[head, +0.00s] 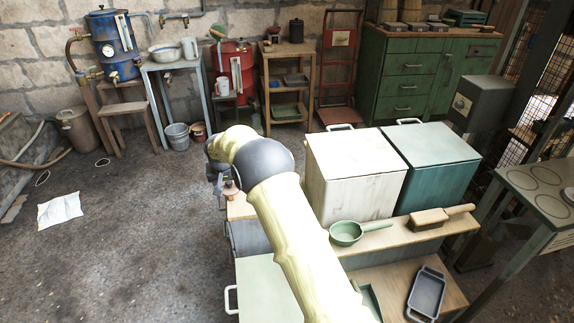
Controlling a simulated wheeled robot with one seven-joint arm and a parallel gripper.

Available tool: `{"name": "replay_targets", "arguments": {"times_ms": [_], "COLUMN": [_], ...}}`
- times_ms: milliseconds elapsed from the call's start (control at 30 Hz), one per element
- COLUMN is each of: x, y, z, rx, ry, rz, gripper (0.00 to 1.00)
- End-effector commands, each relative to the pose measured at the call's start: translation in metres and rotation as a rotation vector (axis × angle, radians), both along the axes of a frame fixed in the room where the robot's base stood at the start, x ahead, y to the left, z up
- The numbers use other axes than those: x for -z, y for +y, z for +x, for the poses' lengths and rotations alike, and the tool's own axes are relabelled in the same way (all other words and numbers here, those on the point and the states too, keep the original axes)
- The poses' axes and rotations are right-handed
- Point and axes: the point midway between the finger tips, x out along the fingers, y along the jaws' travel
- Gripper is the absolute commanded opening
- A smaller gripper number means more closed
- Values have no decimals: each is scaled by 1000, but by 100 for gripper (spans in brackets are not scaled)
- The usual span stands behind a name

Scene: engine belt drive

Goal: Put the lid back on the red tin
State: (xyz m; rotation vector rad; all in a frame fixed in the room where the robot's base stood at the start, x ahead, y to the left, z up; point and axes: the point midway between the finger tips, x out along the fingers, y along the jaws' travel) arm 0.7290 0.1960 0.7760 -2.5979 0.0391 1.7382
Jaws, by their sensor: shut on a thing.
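My gripper (215,180) is at the end of my cream arm, left of the white box and beside the end of a wooden counter. It is small and dark here, and my wrist covers most of it. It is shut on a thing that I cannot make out. A small brown knobbed thing (231,188) shows right beside the gripper, over the counter end; I cannot tell whether it is the lid or whether the gripper touches it. I cannot pick out a red tin for certain; my arm hides part of the counter.
A white box (352,180) and a teal box (432,165) stand right of my arm. A green pan (346,233) and a wooden block with a handle (430,219) lie on the shelf before them. A grey tray (427,293) lies lower. The floor at left is mostly clear.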

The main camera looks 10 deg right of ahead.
Motion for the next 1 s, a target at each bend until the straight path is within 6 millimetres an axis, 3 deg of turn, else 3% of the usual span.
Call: {"name": "replay_targets", "arguments": {"times_ms": [400,500,700,1000], "x": [-23,-24,-20,-19], "y": [-147,-174,-195,-195], "z": [24,24,24,24], "rx": [-14,-22,-29,-29], "ry": [9,5,0,-1], "rz": [-1,0,1,0], "gripper": [43,43,43,43]}}
